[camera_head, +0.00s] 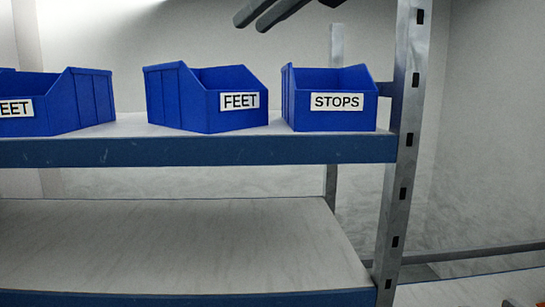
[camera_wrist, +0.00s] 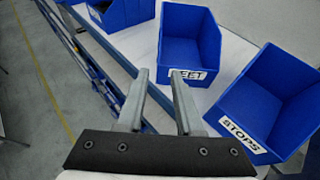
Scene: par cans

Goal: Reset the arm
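My gripper (camera_wrist: 160,75) shows in the wrist view with its two grey fingers apart and nothing between them. It is above the shelf, in front of the blue bin labelled FEET (camera_wrist: 190,45) and left of the blue bin labelled STOPS (camera_wrist: 262,105). In the head view, only dark finger ends of my gripper (camera_head: 262,14) show at the top edge, above the gap between the middle FEET bin (camera_head: 190,97) and the STOPS bin (camera_head: 305,115). The rest of the arm is out of view.
Another blue FEET bin (camera_head: 70,105) stands at the left on the upper shelf (camera_head: 200,150). A metal rack post (camera_head: 400,150) rises at the right, close to the STOPS bin. The lower shelf (camera_head: 180,245) looks bare. Open floor (camera_wrist: 35,100) lies left of the shelf in the wrist view.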

